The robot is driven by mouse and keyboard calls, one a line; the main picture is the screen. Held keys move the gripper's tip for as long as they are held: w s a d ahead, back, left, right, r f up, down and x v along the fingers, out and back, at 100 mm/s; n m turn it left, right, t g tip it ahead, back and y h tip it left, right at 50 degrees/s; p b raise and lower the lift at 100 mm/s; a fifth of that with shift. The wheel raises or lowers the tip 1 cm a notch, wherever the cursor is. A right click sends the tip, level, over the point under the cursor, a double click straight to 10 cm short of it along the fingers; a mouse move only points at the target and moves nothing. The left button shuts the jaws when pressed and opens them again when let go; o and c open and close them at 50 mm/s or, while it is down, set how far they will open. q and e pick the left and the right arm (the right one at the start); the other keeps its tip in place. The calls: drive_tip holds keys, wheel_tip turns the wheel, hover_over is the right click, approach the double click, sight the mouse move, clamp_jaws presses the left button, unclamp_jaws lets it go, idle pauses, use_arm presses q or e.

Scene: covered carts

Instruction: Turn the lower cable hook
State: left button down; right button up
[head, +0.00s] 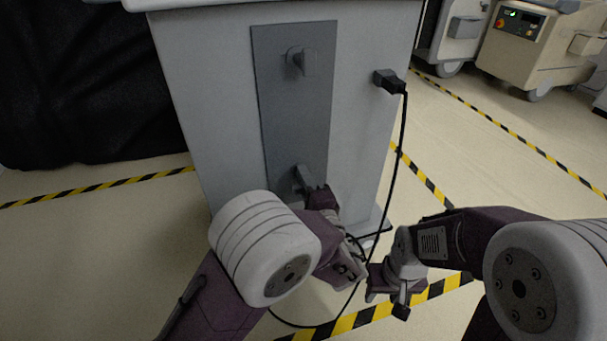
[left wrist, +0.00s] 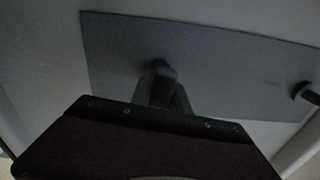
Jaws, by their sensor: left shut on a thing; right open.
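The lower cable hook (head: 303,177) is a grey hook low on the dark grey panel (head: 292,120) of the cart. My left gripper (head: 318,192) is at this hook and shut on it; my gripper and arm hide part of it. The upper hook (head: 301,60) sits near the top of the panel. My right gripper (head: 385,290) is open, low and right of the cart, close to the black cable.
A black cable (head: 401,150) hangs from a plug (head: 388,80) on the cart's right side and loops onto the floor near both grippers. The cart (head: 205,90) stands on a pale floor with yellow-black tape. Black covering (head: 80,90) is at left; beige carts (head: 535,50) stand back right.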

use_arm(q)
drive_tip(key=m+p, duration=0.3)
drive_tip(key=m, duration=0.1)
drive_tip(key=shift+r, duration=0.15)
drive_tip(key=m+p, duration=0.9)
drive_tip(key=p, duration=0.1)
drive_tip(key=shift+m, duration=0.3)
drive_tip(key=shift+f+m+p, duration=0.2)
drive_tip(key=shift+m+p, duration=1.35)
drive_tip(key=shift+m, duration=0.05)
drive_tip(key=c, duration=1.2)
unclamp_jaws()
drive_tip(key=shift+c, duration=0.2)
